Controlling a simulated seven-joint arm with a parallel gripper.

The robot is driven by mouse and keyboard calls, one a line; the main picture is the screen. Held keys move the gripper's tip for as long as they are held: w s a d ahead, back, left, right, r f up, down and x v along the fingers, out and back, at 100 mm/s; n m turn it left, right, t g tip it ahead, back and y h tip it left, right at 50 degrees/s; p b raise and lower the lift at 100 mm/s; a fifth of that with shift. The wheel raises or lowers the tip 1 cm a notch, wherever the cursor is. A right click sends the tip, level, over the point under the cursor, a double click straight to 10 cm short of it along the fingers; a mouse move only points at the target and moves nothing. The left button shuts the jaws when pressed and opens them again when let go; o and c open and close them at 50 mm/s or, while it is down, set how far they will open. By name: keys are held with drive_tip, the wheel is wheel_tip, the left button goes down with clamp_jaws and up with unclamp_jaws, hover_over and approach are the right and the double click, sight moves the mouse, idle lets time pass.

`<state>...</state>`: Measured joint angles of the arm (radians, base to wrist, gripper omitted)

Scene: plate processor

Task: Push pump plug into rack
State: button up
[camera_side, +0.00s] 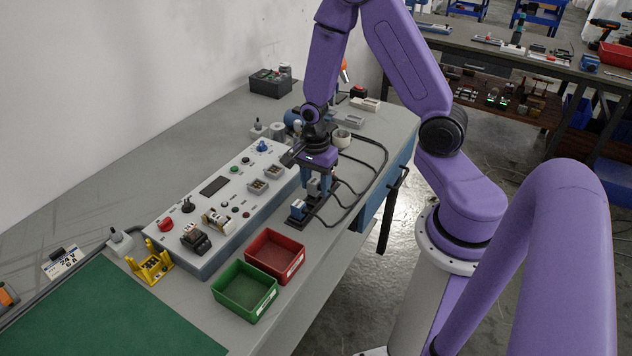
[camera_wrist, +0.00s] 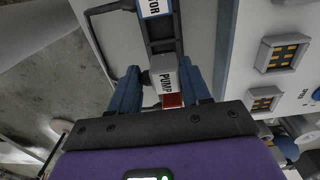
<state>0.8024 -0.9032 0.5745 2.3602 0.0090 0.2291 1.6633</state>
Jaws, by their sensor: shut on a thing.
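The pump plug (camera_wrist: 165,80) is a light grey block marked "PUMP" with a dark red part at its near end. It sits between the two blue fingers of my gripper (camera_wrist: 160,70), which is shut on it. In the side view my gripper (camera_side: 315,189) points down with the plug (camera_side: 314,186) at the black rack (camera_side: 308,219). The rack's black frame (camera_wrist: 163,46) also shows in the wrist view, in line with the plug. I cannot tell how deep the plug sits in it. A blue-labelled plug (camera_side: 298,208) stands at the rack's near end; its label ends in "TOR" (camera_wrist: 155,8).
A grey control panel (camera_side: 215,215) with switches and sockets lies left of the rack. A red bin (camera_side: 275,256) and a green bin (camera_side: 245,290) stand in front. Black cables (camera_side: 355,198) run over the bench right of the rack, close to the bench edge.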

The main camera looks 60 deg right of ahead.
drive_tip(key=shift+f, duration=0.95)
idle(0.4)
drive_tip(key=o, duration=1.2)
drive_tip(key=shift+r, duration=0.1)
wheel_tip(320, 180, up, 17)
drive_tip(key=s+a+n, duration=0.4)
drive_tip(key=s+n, duration=0.2)
drive_tip(key=n, duration=0.4)
drive_tip(key=s+a+r+n, duration=0.1)
drive_tip(key=s+a+n, duration=0.3)
drive_tip(key=n, duration=0.6)
drive_tip(key=s+a+r+n, duration=0.1)
drive_tip(key=s+a+n, duration=0.3)
drive_tip(key=s+n, duration=0.4)
drive_tip(key=shift+s+a+r+n, duration=0.1)
drive_tip(key=shift+s+r+n, duration=0.05)
drive_tip(key=shift+n, duration=0.5)
drive_tip(key=shift+s+a+r+n, duration=0.1)
drive_tip(key=shift+n, duration=0.55)
